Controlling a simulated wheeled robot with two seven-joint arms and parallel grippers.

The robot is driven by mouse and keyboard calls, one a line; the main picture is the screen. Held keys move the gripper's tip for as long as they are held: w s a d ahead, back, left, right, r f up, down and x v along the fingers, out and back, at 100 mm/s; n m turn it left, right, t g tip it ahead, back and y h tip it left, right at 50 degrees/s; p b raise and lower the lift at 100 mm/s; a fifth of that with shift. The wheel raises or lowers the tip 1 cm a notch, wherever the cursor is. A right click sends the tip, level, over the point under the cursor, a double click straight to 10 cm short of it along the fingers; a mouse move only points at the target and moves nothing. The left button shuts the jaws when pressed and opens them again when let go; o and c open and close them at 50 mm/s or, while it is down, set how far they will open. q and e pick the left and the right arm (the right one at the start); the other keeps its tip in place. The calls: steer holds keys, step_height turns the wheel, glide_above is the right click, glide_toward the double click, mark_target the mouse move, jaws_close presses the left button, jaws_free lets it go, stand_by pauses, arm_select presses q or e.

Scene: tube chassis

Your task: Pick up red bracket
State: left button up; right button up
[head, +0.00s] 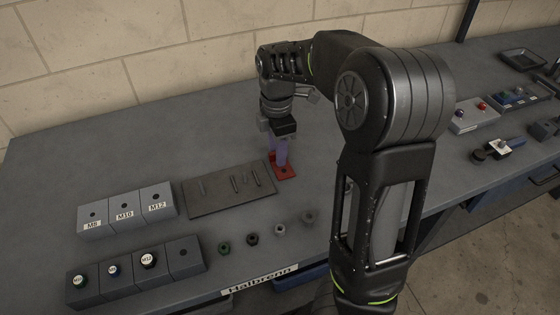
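The red bracket (286,173) lies on the grey workbench, at the right edge of a dark flat plate. My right gripper (279,156) points down right over the bracket, with its purplish fingers at the bracket's upper side. The fingers hide part of the bracket. I cannot tell whether they are closed on it or only around it. My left gripper is not in view.
The dark plate (215,194) carries several small pins. Grey blocks labelled M8, M10 and M12 (125,214) stand at left, with a dark block row (185,258) in front. Several nuts or rings (252,239) lie near the front edge. The bench's back left is clear.

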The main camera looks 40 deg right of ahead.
steer(key=shift+c, duration=0.6)
jaws_close()
stand_by(0.3)
